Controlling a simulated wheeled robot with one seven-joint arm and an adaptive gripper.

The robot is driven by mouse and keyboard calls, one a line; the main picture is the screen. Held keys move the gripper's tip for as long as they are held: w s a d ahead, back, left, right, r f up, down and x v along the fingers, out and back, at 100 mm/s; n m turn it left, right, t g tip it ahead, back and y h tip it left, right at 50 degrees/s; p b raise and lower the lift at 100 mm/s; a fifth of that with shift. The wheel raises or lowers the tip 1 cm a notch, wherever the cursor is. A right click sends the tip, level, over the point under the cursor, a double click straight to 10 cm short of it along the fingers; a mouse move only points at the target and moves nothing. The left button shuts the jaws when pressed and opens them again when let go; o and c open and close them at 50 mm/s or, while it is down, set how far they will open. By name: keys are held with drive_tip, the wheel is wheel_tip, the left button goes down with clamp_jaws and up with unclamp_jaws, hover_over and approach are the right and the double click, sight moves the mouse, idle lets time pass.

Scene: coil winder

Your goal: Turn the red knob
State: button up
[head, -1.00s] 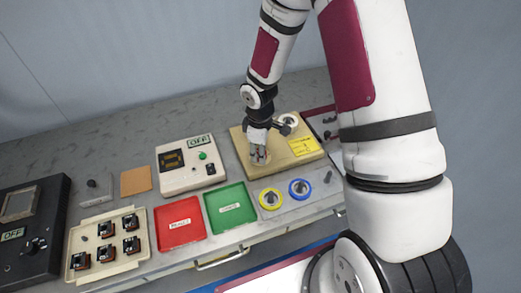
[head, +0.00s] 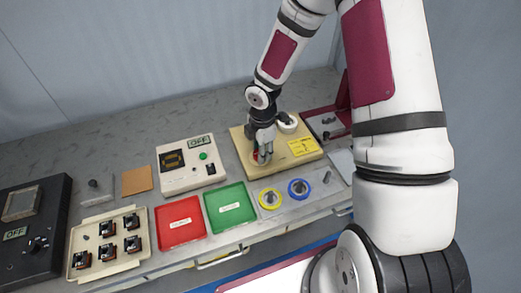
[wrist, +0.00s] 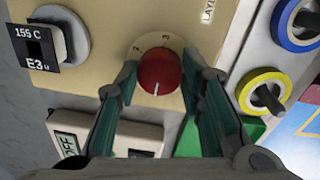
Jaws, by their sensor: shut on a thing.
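The red knob (wrist: 158,74) is round with a white pointer line and sits on a pale dial plate on the tan panel (wrist: 105,20). In the wrist view its pointer line points down toward my gripper. My gripper (wrist: 160,72) has one finger on each side of the knob and is shut on it. In the head view my gripper (head: 262,157) points down onto the tan panel (head: 240,141), and a little red of the knob (head: 255,155) shows beside the fingers. Most of the knob is hidden there.
A white spool (head: 288,123) stands behind my gripper on the panel. A white meter box (head: 176,181) showing OFF is to the left. Red (head: 181,240) and green (head: 243,218) trays, yellow (head: 270,208) and blue (head: 299,197) rings lie in front.

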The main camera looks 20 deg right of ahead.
drive_tip(key=shift+n, duration=0.3)
drive_tip(key=o, duration=1.2)
drive_tip(key=shift+c, duration=0.2)
drive_tip(key=shift+r, duration=0.1)
wheel_tip(320, 180, up, 12)
drive_tip(key=shift+s, duration=0.3)
